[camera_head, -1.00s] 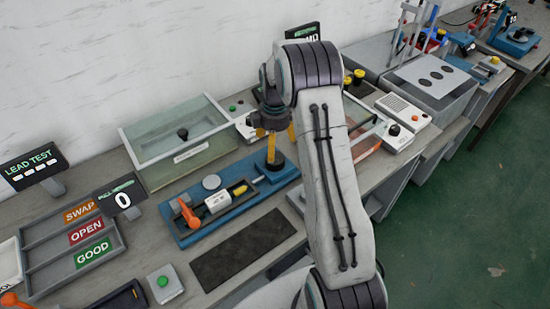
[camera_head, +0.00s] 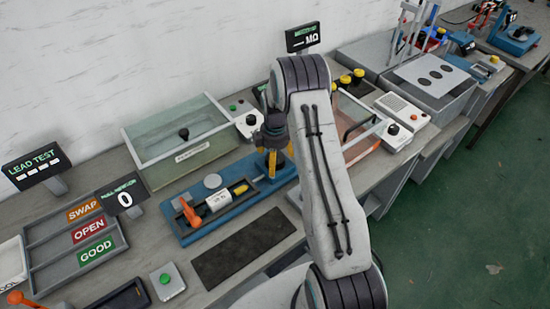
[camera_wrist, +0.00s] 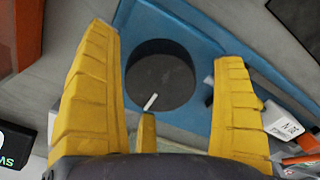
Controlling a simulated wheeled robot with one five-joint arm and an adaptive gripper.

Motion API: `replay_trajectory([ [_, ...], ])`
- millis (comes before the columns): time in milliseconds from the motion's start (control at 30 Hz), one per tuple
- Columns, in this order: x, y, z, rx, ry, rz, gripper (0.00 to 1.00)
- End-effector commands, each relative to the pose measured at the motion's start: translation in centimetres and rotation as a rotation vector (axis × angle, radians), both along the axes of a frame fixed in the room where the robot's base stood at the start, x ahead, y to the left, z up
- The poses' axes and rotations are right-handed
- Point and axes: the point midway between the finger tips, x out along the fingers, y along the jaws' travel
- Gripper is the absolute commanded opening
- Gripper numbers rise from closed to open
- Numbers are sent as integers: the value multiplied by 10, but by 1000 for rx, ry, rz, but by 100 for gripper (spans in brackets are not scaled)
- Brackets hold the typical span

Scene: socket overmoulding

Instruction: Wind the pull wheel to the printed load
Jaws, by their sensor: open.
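The pull wheel is a dark round knob (camera_wrist: 161,78) with a short white mark, at the right end of a blue pull-test fixture (camera_head: 183,232). In the wrist view it lies between and beyond my two yellow fingers. My gripper (camera_wrist: 165,95) is open, its fingers on either side of the wheel; whether they touch it I cannot tell. In the head view my gripper (camera_head: 275,163) points down over the wheel and mostly hides it. An orange lever (camera_head: 189,211) and a white printed block (camera_head: 218,200) sit on the fixture. The pull display (camera_head: 124,199) reads 0.
A grey tray (camera_head: 79,233) labelled SWAP, OPEN and GOOD stands left. A lead test display (camera_head: 35,164) is behind it. A glass-lidded box (camera_head: 170,160) stands behind the fixture. A dark mat (camera_head: 243,249) lies in front, with a green button (camera_head: 165,281) nearby.

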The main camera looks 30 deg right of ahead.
Motion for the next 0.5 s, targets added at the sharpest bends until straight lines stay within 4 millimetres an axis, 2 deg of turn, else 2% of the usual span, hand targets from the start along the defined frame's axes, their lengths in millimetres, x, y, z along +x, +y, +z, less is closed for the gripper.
replay_trajectory([
  [133, 0, 0, 0, 0, 0, 0, 88],
  [500, 0, 0, 0, 0, 0, 0, 55],
])
